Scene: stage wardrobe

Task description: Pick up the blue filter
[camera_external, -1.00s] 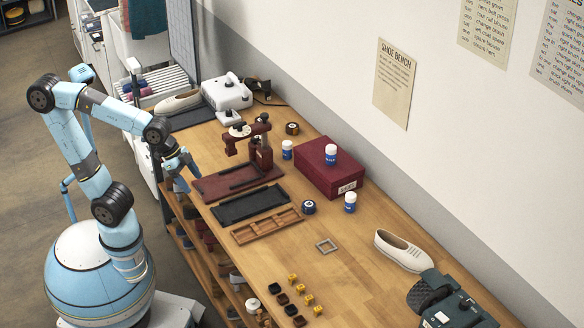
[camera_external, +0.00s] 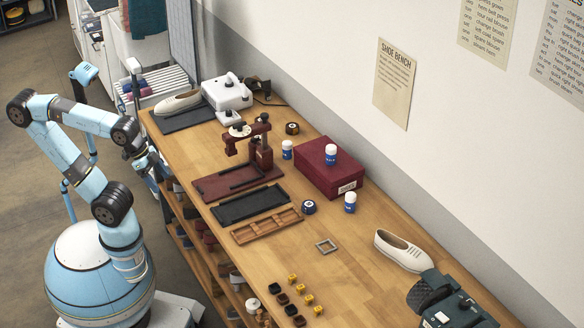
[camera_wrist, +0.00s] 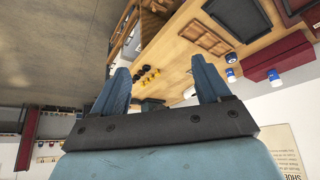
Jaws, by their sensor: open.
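I cannot single out a blue filter in either view. My gripper (camera_external: 163,168) is at the bench's left edge, well apart from these things. In the wrist view my gripper (camera_wrist: 160,68) has its two blue fingers spread with nothing between them.
On the bench (camera_external: 375,290) are a maroon press (camera_external: 255,150), a maroon box (camera_external: 318,175), a black tray (camera_external: 250,206), a wooden tray (camera_external: 267,226), a grey square frame (camera_external: 327,246) and several small yellow and dark pieces. A white shoe (camera_external: 402,252) lies right. Shelves are below.

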